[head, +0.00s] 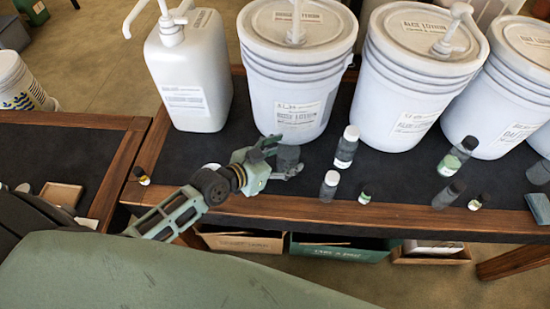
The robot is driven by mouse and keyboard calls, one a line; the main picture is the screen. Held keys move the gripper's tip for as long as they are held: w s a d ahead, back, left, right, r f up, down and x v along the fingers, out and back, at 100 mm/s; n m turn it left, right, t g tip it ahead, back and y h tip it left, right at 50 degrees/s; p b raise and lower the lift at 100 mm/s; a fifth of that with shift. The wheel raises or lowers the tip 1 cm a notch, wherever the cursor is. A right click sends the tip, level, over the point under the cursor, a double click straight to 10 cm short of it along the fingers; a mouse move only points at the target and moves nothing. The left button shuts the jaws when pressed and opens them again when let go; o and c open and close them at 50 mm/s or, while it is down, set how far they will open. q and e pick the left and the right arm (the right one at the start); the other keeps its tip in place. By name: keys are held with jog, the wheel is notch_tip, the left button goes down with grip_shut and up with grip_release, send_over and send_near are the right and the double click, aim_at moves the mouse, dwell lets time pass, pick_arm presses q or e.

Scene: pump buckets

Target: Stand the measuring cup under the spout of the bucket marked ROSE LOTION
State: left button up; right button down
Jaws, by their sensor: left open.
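A small grey cup-like vessel (288,156), which looks like the measuring cup, stands on the dark table mat right in front of a white bucket (290,90). That bucket's label is blurred but seems to read ROSE LOTION. Its pump (296,22) rises from the lid and is cut off by the top edge, so I cannot tell where its spout points. My left gripper (282,158) is open, with its fingers around the vessel, one behind and one in front. Whether they touch it is unclear. My right gripper is not in view.
A white pump jug (190,75) stands left of the bucket. An ALOE LOTION bucket (412,80) and another bucket (515,90) stand to the right. Small bottles, including a tall dark one (346,147) and a shorter one (329,187), stand right of the gripper. The wooden table edge (380,213) is in front.

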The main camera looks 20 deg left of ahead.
pick_arm(q)
jog(key=b+v, duration=0.1)
jog(key=v, duration=0.9)
jog(key=shift+s+a, duration=0.15)
jog(key=shift+s, duration=0.15)
jog(key=shift+v, duration=0.75)
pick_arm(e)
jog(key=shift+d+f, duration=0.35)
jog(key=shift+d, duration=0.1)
